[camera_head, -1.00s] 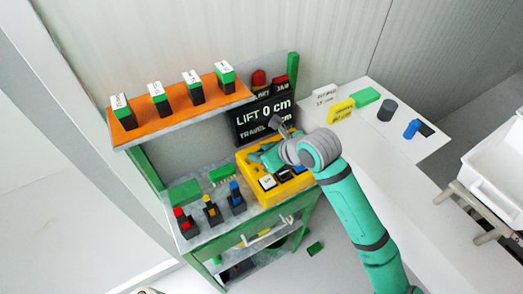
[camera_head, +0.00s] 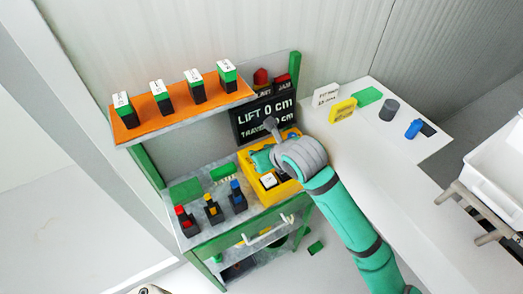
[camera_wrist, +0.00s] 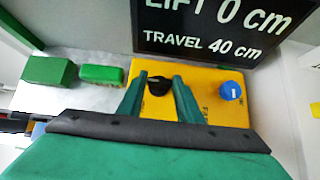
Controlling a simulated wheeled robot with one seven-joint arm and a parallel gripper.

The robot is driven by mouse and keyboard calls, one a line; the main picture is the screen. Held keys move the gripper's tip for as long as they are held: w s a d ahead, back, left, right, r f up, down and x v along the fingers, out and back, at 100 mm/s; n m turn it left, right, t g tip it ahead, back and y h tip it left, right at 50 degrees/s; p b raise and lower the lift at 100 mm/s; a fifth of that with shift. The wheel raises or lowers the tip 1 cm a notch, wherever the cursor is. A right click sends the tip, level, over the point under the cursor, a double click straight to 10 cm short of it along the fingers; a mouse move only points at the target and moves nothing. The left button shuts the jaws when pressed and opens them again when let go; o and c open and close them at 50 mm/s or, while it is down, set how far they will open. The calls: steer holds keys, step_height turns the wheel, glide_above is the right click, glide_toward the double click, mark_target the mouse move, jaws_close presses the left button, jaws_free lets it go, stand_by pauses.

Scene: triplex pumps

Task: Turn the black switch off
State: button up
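The black switch (camera_wrist: 159,85) is a round dark knob on the yellow control box (camera_wrist: 207,83) in the wrist view. The yellow box also shows in the head view (camera_head: 262,193), where my arm covers much of it and the knob cannot be made out. My gripper (camera_wrist: 159,76) has two green fingers, spread apart, one on each side of the knob in the wrist view. The fingers look empty. I cannot tell whether they touch the knob or how far above it they are. In the head view my gripper (camera_head: 262,158) is low over the box, partly hidden by my wrist.
A blue knob (camera_wrist: 231,91) is right of the black one. A dark display (camera_wrist: 215,30) reading "TRAVEL 40 cm" stands behind the box. Green blocks (camera_wrist: 101,76) lie left. Red, yellow and blue-topped switches (camera_head: 211,209) stand on the bench under an orange shelf (camera_head: 183,107).

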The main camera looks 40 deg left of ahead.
steer(key=shift+o, duration=0.4)
steer(key=v, duration=1.1)
steer(key=shift+w+d, duration=0.1)
steer(key=shift+f, duration=0.1)
